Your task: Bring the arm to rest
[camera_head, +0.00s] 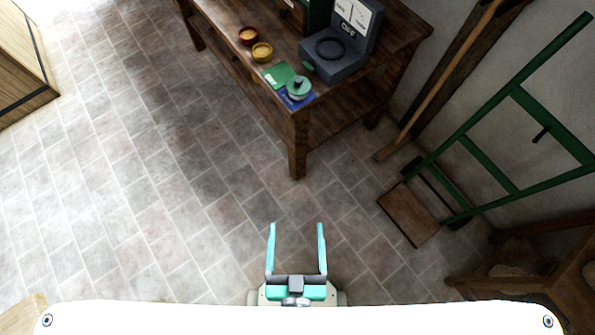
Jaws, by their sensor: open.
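My gripper (296,229) is in the lower middle of the head view. Its two light-blue fingers are apart and point up the picture, with only floor showing between them. It is empty and touches nothing that I can see. The rest of my arm is mostly hidden behind the white part of my body along the bottom edge.
A green hand truck (487,165) leans at right. Tiled floor (130,200) is clear at left.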

